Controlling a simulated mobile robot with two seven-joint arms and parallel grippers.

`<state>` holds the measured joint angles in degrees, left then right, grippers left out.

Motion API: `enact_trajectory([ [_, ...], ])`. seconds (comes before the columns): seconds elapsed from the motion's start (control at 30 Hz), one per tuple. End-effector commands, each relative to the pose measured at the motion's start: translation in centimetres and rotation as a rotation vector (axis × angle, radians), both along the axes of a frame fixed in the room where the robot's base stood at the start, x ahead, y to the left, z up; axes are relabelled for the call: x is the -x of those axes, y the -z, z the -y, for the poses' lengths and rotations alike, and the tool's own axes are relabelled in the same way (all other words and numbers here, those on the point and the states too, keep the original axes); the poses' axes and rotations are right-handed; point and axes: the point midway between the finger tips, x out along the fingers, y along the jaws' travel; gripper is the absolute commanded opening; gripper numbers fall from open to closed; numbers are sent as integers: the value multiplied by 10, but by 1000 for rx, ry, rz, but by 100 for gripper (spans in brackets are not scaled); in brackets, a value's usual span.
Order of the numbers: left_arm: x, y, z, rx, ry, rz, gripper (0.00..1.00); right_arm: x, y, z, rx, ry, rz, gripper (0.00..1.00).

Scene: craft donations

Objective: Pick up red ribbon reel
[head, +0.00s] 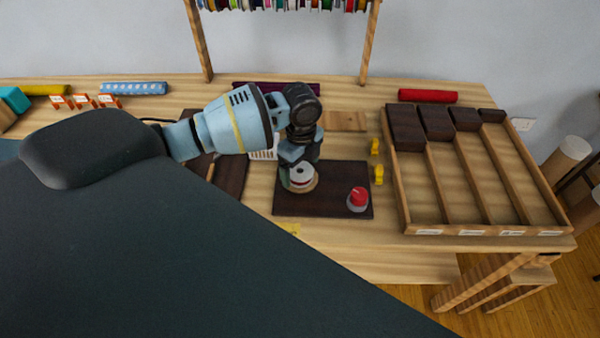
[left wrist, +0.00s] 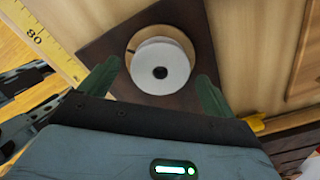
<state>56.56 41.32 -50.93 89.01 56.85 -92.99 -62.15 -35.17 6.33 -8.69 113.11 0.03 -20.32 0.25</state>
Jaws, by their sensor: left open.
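A reel (head: 302,179) with a pale flange and dark centre sits on the dark board, directly below my left gripper (head: 299,172). In the left wrist view the reel (left wrist: 160,70) shows a white face over a wider tan disc. The two green fingers of my left gripper (left wrist: 157,88) are open, one on each side of the reel's near part, with nothing held. The ribbon colour on this reel is hard to make out. A small red-topped item with a grey base (head: 358,197) stands on the same board to the right.
The dark board (head: 325,206) lies near the table's front edge. Small yellow items (head: 378,175) stand right of it, before a wooden divided tray (head: 408,205). A red roll (head: 427,96) lies at the back. A yellow measuring strip (left wrist: 45,42) runs beside the board.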

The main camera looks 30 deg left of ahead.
Motion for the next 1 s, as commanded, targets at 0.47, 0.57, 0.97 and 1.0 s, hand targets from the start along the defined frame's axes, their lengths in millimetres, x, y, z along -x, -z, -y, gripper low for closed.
enact_trajectory([
  [0.47, 0, 7, 0, -1, 1, 0, 70, 1, 1, 4, 11, -12, -2, 36],
  [0.57, 0, 7, 0, -1, 1, 0, 57, 1, 1, 4, 10, -12, -2, 36],
  [0.97, 0, 5, 0, 0, 1, 1, 38, 1, 1, 2, 5, -5, -2, 36],
  [1.0, 0, 4, 0, 0, 1, 1, 38, 1, 1, 2, 5, -4, -2, 36],
])
